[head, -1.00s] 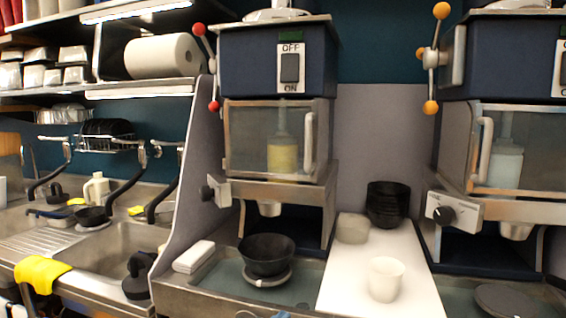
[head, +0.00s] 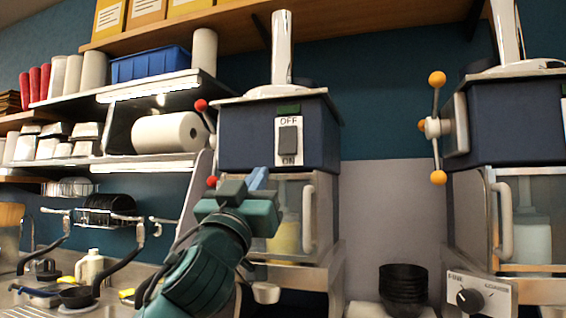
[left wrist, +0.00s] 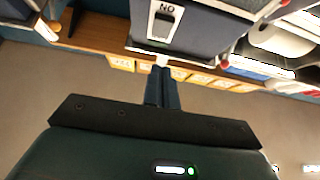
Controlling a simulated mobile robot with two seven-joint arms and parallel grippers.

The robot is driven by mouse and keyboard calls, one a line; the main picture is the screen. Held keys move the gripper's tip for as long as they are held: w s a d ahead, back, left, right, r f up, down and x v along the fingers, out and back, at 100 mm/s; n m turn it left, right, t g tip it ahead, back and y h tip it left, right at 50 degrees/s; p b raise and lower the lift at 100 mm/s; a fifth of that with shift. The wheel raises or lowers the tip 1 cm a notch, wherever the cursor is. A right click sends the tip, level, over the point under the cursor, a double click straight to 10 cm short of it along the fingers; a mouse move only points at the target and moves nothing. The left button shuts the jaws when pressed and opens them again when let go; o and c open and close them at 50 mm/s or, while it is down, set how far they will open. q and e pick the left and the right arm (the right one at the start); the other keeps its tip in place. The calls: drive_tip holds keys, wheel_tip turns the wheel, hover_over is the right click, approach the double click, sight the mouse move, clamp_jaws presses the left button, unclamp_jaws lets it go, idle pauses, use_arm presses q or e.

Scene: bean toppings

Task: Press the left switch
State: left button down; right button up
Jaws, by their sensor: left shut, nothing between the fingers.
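The left switch is a dark rocker (head: 288,140) on a white plate marked OFF above and ON below, on the front of the left blue machine (head: 240,135). The switch also shows upside down near the top of the left wrist view (left wrist: 164,22). My left gripper (head: 257,179) is shut and empty, raised in front of the machine, below and a little left of the switch in the head view. Its fingers point towards the machine's front in the left wrist view (left wrist: 163,78) and appear apart from the switch. My right gripper is out of view.
A lever with red knobs (head: 201,105) sticks out at the left machine's left side. A glass-fronted cabinet with a handle (head: 308,216) is under the switch. A second machine (head: 500,125) stands at the right. Shelves with a paper roll (head: 170,132) are at the left.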

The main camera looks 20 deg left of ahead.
sight(286, 145)
use_arm(q)
drive_tip(key=shift+r, duration=0.15)
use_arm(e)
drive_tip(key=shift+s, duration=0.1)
